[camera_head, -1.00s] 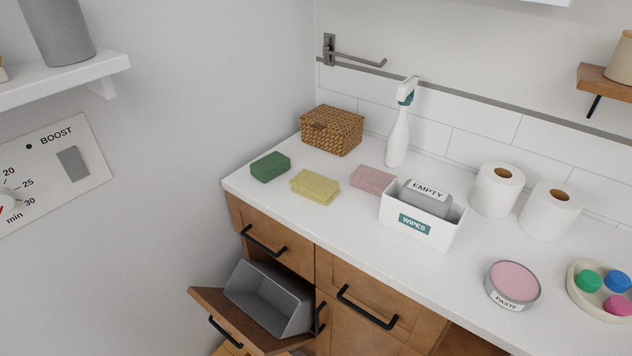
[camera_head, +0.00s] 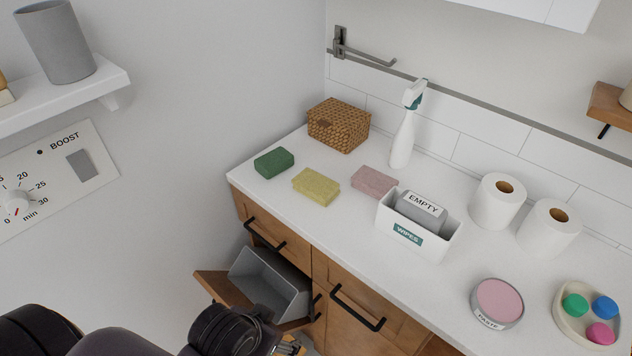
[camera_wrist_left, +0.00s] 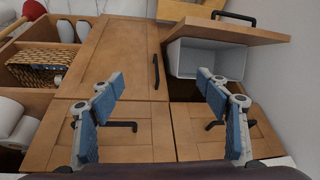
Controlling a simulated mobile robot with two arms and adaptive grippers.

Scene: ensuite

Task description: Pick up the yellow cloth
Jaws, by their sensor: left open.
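The yellow cloth (camera_head: 316,187) is a folded block lying flat on the white counter, between a green cloth (camera_head: 273,163) and a pink one (camera_head: 374,181). Nothing covers it in the head view. My left arm comes in at the bottom left of the head view, below the counter and in front of the cabinet. In the left wrist view my left gripper (camera_wrist_left: 162,90) is open and empty, its two blue-padded fingers wide apart, facing the cabinet fronts. The yellow cloth does not show in that view. My right gripper is out of view.
A wipes box (camera_head: 419,229), spray bottle (camera_head: 403,140) and wicker basket (camera_head: 338,125) stand near the cloths. Below the counter, a tilted-out door with a grey bin (camera_head: 270,283) sticks out. Black handles (camera_head: 358,308) jut from the fronts.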

